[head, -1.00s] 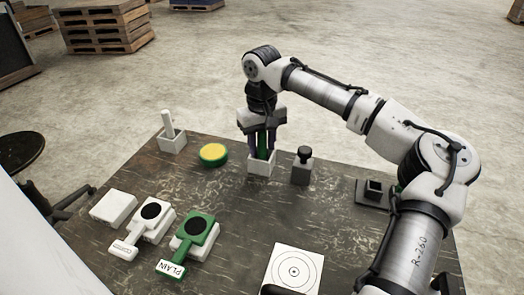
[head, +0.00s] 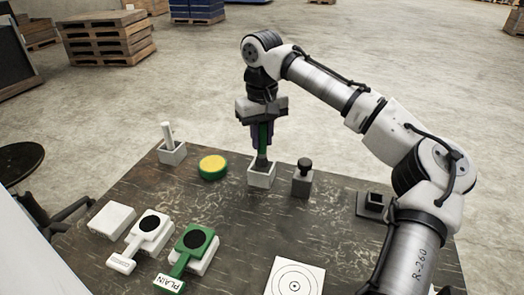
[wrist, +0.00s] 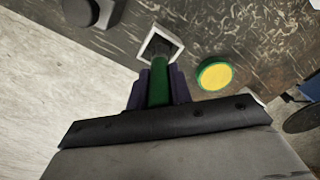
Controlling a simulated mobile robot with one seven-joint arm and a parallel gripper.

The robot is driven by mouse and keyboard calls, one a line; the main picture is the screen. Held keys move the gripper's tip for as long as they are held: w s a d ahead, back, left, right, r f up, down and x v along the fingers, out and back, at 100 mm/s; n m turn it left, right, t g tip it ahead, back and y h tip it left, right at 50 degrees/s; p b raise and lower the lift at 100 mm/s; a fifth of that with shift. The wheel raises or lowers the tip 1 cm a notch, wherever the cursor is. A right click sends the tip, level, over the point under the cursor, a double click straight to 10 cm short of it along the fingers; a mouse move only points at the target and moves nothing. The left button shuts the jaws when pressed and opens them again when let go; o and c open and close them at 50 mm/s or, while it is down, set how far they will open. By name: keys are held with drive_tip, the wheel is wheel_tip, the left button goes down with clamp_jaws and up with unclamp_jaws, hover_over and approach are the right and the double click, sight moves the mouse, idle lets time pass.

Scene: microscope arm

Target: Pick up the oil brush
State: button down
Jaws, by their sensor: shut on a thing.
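The oil brush (head: 263,136) has a green handle and a dark lower end, and it stands upright. My gripper (head: 262,142) is shut on the green handle, with its purple fingers on either side. The brush's dark lower end is at the mouth of a small white square holder (head: 262,176); its tip is hidden inside or behind the rim. In the wrist view the green handle (wrist: 158,82) runs between the fingers toward the white holder (wrist: 158,42).
A yellow-topped green round pad (head: 213,166) is left of the holder, and a dark-knobbed grey block (head: 302,180) is right. A white holder with a white stick (head: 172,152) stands farther left. Green (head: 188,250) and white (head: 142,238) paddles and a target card (head: 295,277) lie in front.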

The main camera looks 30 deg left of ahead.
wheel_tip(320, 180, up, 14)
drive_tip(key=p, duration=0.1)
drive_tip(key=shift+r, duration=0.25)
idle(0.5)
